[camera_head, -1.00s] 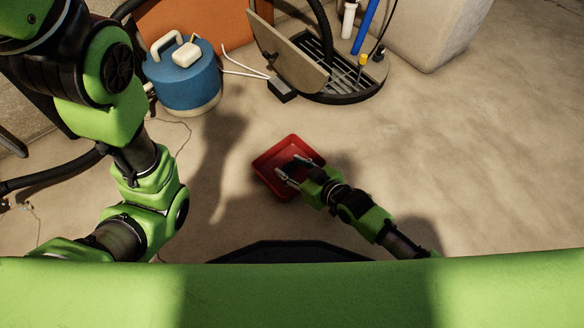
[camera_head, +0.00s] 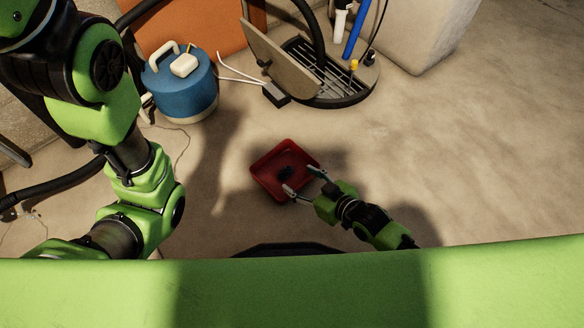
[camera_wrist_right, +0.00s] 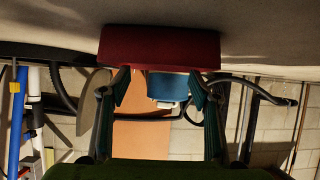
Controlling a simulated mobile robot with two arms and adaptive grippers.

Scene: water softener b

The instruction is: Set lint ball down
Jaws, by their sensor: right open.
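A small dark lint ball (camera_head: 286,172) lies inside the shallow red tray (camera_head: 262,179) on the floor in the head view. My right gripper (camera_head: 302,181) is open, its two fingertips spread at the tray's near right side, apart from the lint ball. In the right wrist view, which looks upside down, the red tray's side wall (camera_wrist_right: 160,47) shows beyond the open fingers (camera_wrist_right: 162,82). The lint ball cannot be seen there. My left arm is at the left of the head view, but its gripper does not show.
A blue canister (camera_head: 183,92) with pale handles stands at the upper left. A round black grated base (camera_head: 335,97) with a tilted lid (camera_head: 281,58) stands at the top middle. A pale block (camera_head: 421,30) is at the upper right. Open floor (camera_head: 470,150) lies right of the tray.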

